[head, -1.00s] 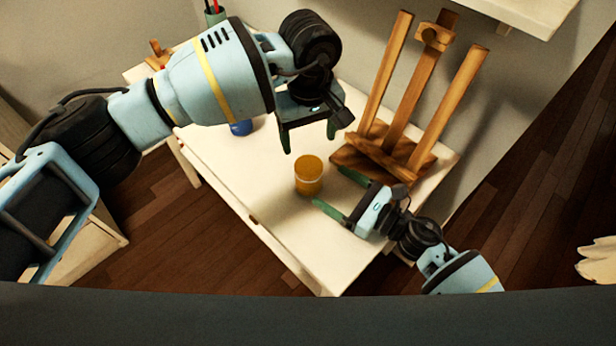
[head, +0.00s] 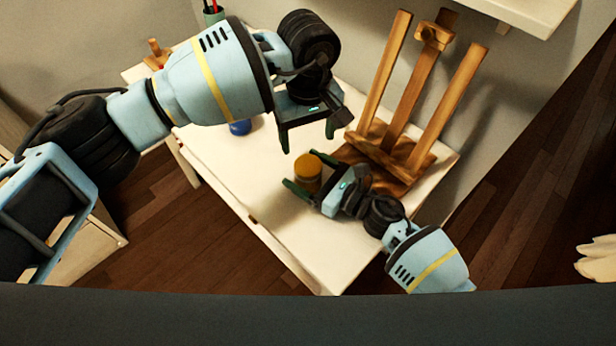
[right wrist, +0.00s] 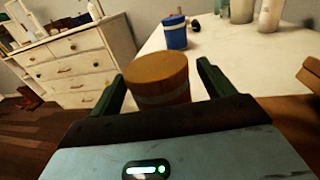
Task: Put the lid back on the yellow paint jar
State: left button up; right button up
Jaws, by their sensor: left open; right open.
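The yellow paint jar (head: 308,170) stands upright on the white table, with an ochre top. In the right wrist view the jar (right wrist: 160,85) shows a pale band below its ochre top. My right gripper (head: 308,172) is open with its fingers on either side of the jar; I see no clear contact. It also shows in the right wrist view (right wrist: 160,95). My left gripper (head: 308,135) is open and empty, above the table behind the jar. I cannot make out a separate lid.
A wooden easel (head: 400,120) stands on the table right of the jar. A blue jar (head: 240,127) is partly hidden under my left arm; it also shows in the right wrist view (right wrist: 175,33). A white drawer chest (right wrist: 75,65) stands beyond. The table's (head: 225,165) left part is clear.

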jog(key=c, duration=1.7)
grip_shut()
pick_arm(q)
jog(key=n, duration=0.6)
jog(key=shift+n, duration=0.4)
jog(key=n, duration=2)
